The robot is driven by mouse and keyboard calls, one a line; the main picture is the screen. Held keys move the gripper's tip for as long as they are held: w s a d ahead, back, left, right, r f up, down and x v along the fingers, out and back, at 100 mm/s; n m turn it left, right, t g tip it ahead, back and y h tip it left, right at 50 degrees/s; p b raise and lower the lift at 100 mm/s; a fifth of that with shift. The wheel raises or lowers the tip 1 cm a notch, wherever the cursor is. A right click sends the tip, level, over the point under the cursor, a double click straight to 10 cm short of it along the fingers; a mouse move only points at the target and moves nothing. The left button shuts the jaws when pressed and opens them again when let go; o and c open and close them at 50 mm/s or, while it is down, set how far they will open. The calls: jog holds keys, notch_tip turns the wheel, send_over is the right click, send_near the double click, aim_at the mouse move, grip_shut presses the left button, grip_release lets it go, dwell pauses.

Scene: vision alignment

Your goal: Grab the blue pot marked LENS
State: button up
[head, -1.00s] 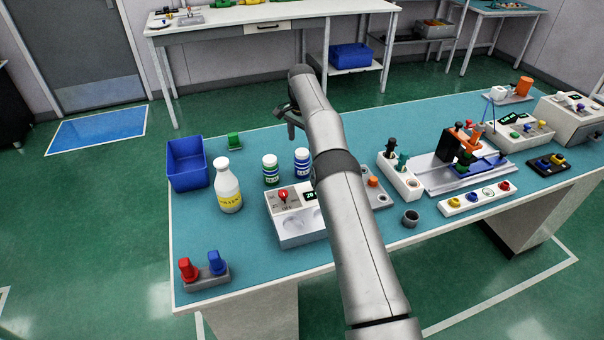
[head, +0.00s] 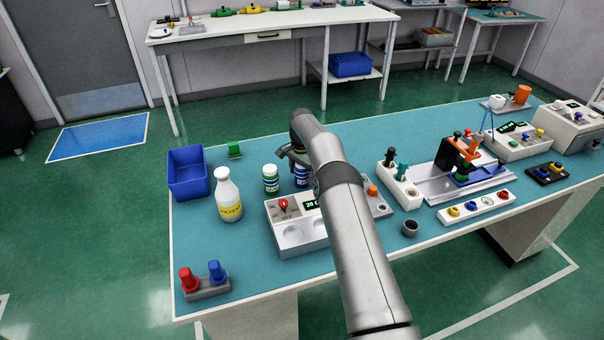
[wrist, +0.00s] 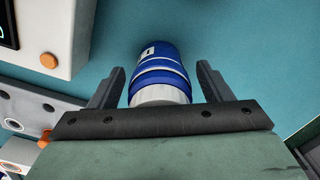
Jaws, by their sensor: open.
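The blue pot (head: 302,173) with white bands and a white cap stands on the teal table, partly hidden behind my arm in the head view. In the wrist view the blue pot (wrist: 159,72) lies between the two fingers of my gripper (wrist: 162,84), with a gap on each side. My gripper is open and around the pot, not visibly touching it. The marking on the pot cannot be read.
A white device with a display and red knob (head: 296,224) stands close in front of the pot. A white bottle with a yellow label (head: 228,196) and a blue bin (head: 187,174) are to the left. A small grey cup (head: 410,228) stands right.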

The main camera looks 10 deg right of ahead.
jog(key=c, duration=1.1)
jog(key=shift+c, duration=0.2)
jog(key=shift+r, duration=0.15)
